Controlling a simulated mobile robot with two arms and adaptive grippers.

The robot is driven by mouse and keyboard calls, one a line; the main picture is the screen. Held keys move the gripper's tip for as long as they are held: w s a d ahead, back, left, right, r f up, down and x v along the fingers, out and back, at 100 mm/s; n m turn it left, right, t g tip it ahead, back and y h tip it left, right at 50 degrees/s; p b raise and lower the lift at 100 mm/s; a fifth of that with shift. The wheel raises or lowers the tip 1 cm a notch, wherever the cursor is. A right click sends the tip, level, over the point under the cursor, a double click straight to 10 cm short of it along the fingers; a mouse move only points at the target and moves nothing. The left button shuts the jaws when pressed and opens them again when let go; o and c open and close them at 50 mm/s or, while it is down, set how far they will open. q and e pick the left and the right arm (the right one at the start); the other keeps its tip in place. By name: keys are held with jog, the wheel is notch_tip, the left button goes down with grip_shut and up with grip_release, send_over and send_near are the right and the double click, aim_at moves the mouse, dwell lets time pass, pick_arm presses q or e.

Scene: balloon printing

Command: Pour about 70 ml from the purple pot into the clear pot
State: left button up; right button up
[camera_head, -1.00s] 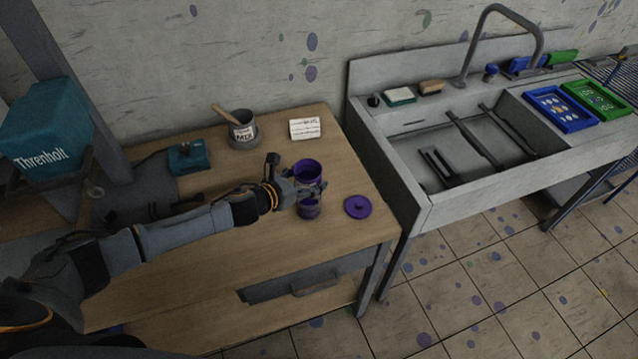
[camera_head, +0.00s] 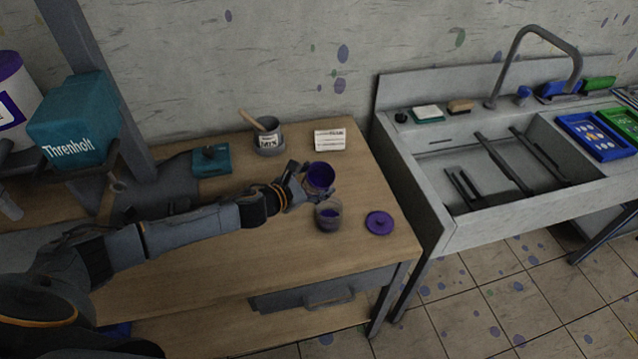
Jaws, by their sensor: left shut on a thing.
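The purple pot (camera_head: 320,178) is in my left gripper (camera_head: 308,188), whose fingers are shut on its side above the wooden table. Its open top faces the camera; whether it is tilted is hard to tell. The clear pot (camera_head: 329,221) stands on the table just in front of the purple pot, with purple contents inside. Its fill level cannot be read. A round purple lid (camera_head: 380,223) lies on the table to the right of the clear pot. My right gripper is out of view.
A mix pot (camera_head: 269,138) with a wooden stick and a white card (camera_head: 329,140) stand at the table's back. A teal block (camera_head: 211,160) sits left of them. A sink (camera_head: 440,205) adjoins on the right. The table front (camera_head: 230,270) is clear.

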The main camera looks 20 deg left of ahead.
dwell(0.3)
pick_arm(q)
jog(key=shift+r+m, duration=0.1)
jog(key=shift+m, duration=0.2)
jog(key=shift+r+m+t+y, duration=0.1)
jog(key=shift+m+t+y, duration=0.2)
jog(key=shift+m+b, duration=0.3)
jog(key=shift+b, duration=0.05)
jog(key=shift+a+t+y, duration=0.1)
jog(key=shift+t+y, duration=0.2)
jog(key=shift+m, duration=0.4)
